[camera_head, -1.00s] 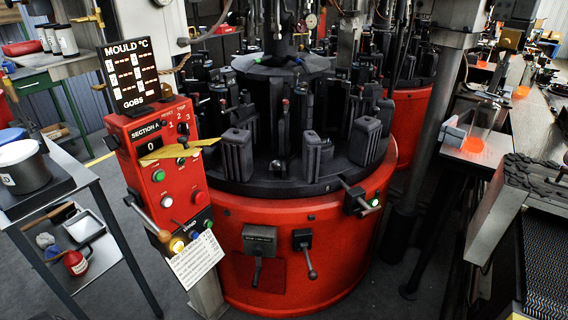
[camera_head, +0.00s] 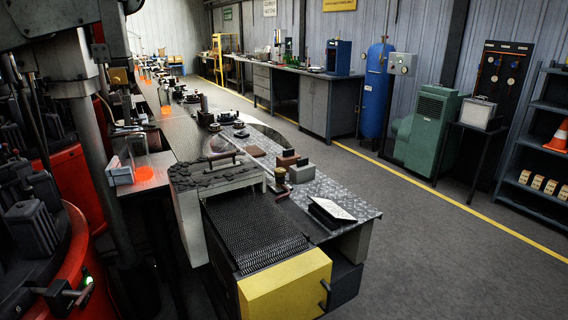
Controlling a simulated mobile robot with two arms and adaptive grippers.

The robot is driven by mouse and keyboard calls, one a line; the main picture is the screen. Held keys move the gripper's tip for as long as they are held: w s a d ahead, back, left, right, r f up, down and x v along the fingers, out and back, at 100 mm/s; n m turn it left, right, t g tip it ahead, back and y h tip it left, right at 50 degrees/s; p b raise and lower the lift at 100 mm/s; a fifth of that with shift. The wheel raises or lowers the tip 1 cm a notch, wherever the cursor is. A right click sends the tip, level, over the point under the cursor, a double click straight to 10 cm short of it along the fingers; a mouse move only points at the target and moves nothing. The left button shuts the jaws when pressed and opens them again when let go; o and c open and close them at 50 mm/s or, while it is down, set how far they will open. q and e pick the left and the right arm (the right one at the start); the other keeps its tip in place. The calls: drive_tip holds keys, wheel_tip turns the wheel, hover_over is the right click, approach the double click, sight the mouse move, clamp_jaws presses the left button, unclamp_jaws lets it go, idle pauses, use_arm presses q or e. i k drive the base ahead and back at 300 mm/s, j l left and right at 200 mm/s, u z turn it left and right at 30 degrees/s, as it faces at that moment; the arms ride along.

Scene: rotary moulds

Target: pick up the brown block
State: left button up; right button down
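A small reddish-brown block (camera_head: 287,158) sits on the metal-topped bench (camera_head: 355,190), right of centre in the head view. A grey-green block (camera_head: 302,172) stands close in front of it and partly covers it. A flatter dark brown piece (camera_head: 255,151) lies farther back on the same bench; I cannot tell whether it is also a block. Neither of my grippers is in view.
A conveyor with a dark mesh belt (camera_head: 250,232) and yellow end (camera_head: 285,290) stands before the bench. An open book-like item (camera_head: 332,212) lies near the bench's front. The red mould machine (camera_head: 70,250) is at left. Grey floor (camera_head: 440,240) is clear at right.

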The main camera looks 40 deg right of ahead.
sight(289, 157)
drive_tip(key=l, duration=1.05)
drive_tip(key=i+l+z, duration=0.1)
drive_tip(key=l, duration=0.95)
drive_tip(key=i+l, duration=0.1)
drive_tip(key=l, duration=0.95)
